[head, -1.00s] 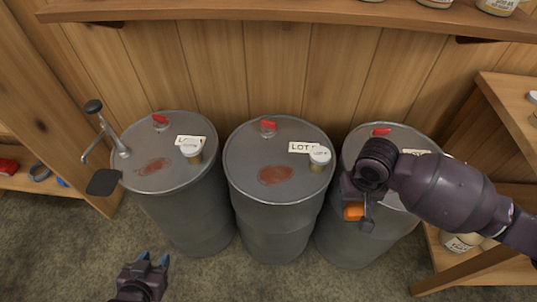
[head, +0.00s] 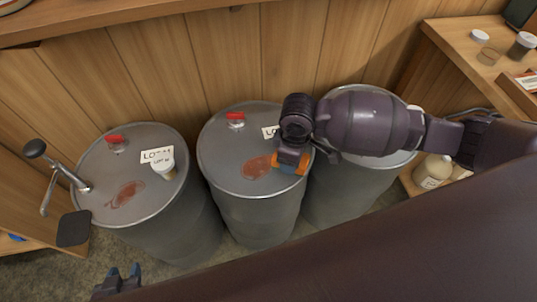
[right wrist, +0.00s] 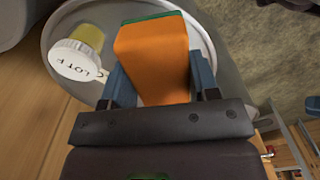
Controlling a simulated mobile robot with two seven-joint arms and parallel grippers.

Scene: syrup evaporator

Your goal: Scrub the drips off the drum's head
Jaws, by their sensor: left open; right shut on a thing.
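Three grey steel drums stand in a row. The left drum (head: 165,225) and middle drum (head: 255,218) each have a reddish-brown drip stain on the head, the left stain (head: 126,193) and the middle stain (head: 256,168). My right gripper (head: 291,163) is shut on an orange block with a green edge (right wrist: 155,60), over the right side of the middle drum's head. I cannot tell whether the block touches it. My left gripper (head: 123,275) is open and empty at the lower left, below the left drum.
A LOT-marked jar (right wrist: 82,62) shows near the orange block in the wrist view. Shelves flank the drums; a wooden wall is behind.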

